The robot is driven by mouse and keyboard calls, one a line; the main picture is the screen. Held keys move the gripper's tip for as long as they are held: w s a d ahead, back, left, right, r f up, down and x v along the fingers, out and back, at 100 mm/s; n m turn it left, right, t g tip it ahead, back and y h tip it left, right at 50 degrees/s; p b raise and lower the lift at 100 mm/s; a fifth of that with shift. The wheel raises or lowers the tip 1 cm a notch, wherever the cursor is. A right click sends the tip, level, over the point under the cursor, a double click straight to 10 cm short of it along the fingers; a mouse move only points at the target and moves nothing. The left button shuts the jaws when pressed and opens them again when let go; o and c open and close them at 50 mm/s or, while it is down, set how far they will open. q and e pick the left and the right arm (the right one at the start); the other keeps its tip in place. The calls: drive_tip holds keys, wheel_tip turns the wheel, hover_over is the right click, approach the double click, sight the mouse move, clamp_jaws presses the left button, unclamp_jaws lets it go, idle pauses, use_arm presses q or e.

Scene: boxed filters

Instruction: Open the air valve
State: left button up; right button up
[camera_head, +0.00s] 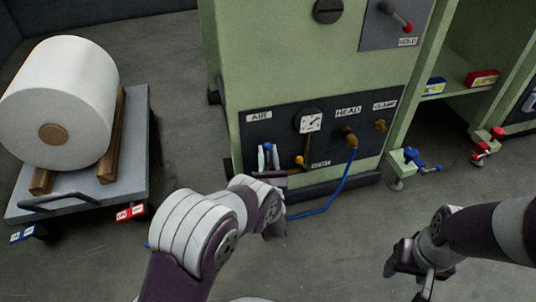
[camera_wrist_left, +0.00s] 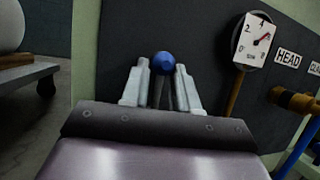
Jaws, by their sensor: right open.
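The air valve has a blue ball knob (camera_head: 267,146) on a lever, below the AIR label on the dark panel (camera_head: 290,125) of the green machine. My left gripper (camera_head: 268,158) is at this valve, its two pale fingers pointing at the panel. In the left wrist view the blue knob (camera_wrist_left: 165,63) shows between and just beyond the fingertips, with part of the lever visible between the fingers. The fingers stand apart; contact with the lever cannot be made out. My right gripper (camera_head: 418,275) is open and empty above the floor at lower right.
A blue hose (camera_head: 345,180) runs from the HEAD fitting to the floor. A cart (camera_head: 128,170) with a large white roll (camera_head: 60,95) stands left. Shelves with small boxes (camera_head: 482,78) are right.

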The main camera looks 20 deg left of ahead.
use_arm(q)
drive_tip(key=o, duration=0.3)
drive_tip(key=p+v, duration=0.5)
drive_tip(key=v, duration=0.7)
drive_tip(key=shift+s+f, duration=0.2)
drive_tip(key=shift+s, duration=0.1)
